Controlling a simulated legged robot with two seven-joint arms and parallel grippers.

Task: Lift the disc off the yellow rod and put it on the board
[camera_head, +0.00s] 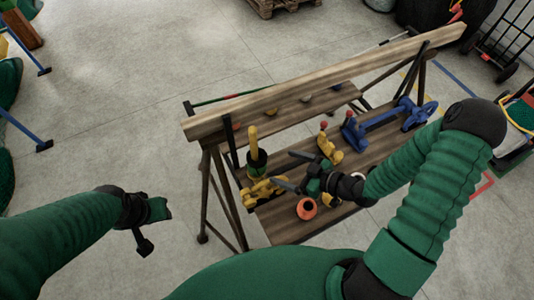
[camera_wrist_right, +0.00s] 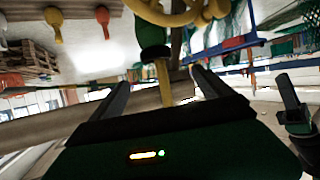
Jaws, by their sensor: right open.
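In the head view, an upright yellow rod (camera_head: 252,138) rises from a yellow base (camera_head: 264,190) on the wooden bench. A dark green disc (camera_head: 257,163) sits around its lower part. My right gripper (camera_head: 289,168) is open and empty, just right of the disc. In the right wrist view, the rod (camera_wrist_right: 163,82) and green disc (camera_wrist_right: 152,40) appear upside down. The rod lines up between the open fingers (camera_wrist_right: 163,92); contact cannot be told. The wooden board (camera_head: 290,226) is the bench's lower surface. My left gripper (camera_head: 146,225) hangs left of the bench, its jaws unclear.
An orange cup-like piece (camera_head: 306,208) lies near the board's front edge. A yellow tool with red knobs (camera_head: 328,147) and a blue clamp-like tool (camera_head: 385,124) stand farther right. A long raised beam (camera_head: 330,82) runs along the back. Bare board shows at the front.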

